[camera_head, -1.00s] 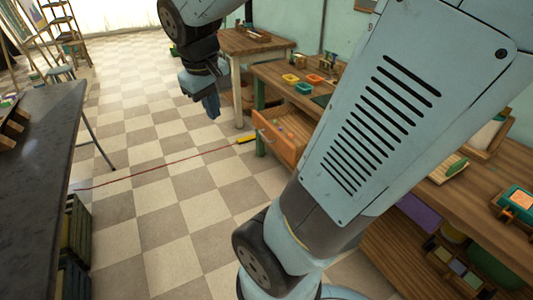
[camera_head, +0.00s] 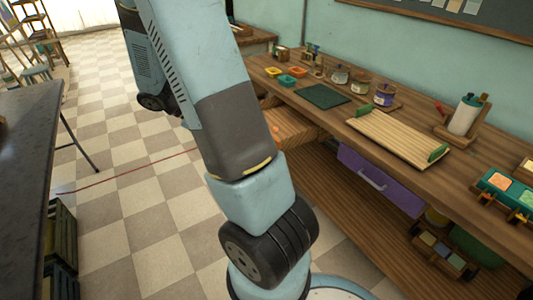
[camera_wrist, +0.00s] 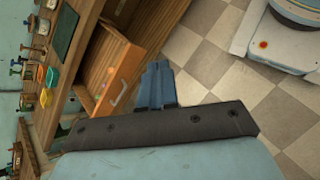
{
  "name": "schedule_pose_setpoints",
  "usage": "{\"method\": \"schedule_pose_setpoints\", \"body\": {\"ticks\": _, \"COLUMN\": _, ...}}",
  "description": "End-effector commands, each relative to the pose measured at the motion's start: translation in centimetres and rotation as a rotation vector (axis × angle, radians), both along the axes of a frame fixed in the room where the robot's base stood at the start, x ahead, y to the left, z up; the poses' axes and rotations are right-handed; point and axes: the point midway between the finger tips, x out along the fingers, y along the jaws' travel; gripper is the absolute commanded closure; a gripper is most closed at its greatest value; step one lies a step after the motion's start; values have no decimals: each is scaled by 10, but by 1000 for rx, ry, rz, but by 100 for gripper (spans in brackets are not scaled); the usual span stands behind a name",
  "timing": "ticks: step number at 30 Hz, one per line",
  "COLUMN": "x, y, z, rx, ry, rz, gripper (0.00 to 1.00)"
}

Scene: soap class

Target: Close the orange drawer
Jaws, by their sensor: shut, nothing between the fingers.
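The orange drawer (camera_head: 296,128) is pulled out from under the workbench, partly hidden by my arm in the head view. In the wrist view its orange wooden front (camera_wrist: 122,73) and metal handle (camera_wrist: 120,93) face my gripper, and its open inside shows behind the front. My gripper (camera_wrist: 158,67) is shut and empty, its blue fingers just right of the drawer front in the wrist view. I cannot tell whether they touch it. In the head view my gripper is hidden behind my arm.
The long workbench (camera_head: 405,122) holds a wooden tray (camera_head: 395,138), jars and small bins. A purple drawer (camera_head: 378,183) is shut under it. A dark counter (camera_head: 25,140) stands at the left. Checkered floor (camera_head: 150,205) between them is clear, with a thin red line across it.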

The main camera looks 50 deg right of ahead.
Motion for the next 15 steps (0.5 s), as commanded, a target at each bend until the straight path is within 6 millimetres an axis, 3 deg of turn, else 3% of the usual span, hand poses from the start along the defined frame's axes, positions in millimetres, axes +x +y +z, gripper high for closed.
{"method": "schedule_pose_setpoints", "body": {"ticks": 15, "x": 30, "y": -57, "z": -114, "rx": -230, "ry": 396, "rz": 208, "gripper": 100}}
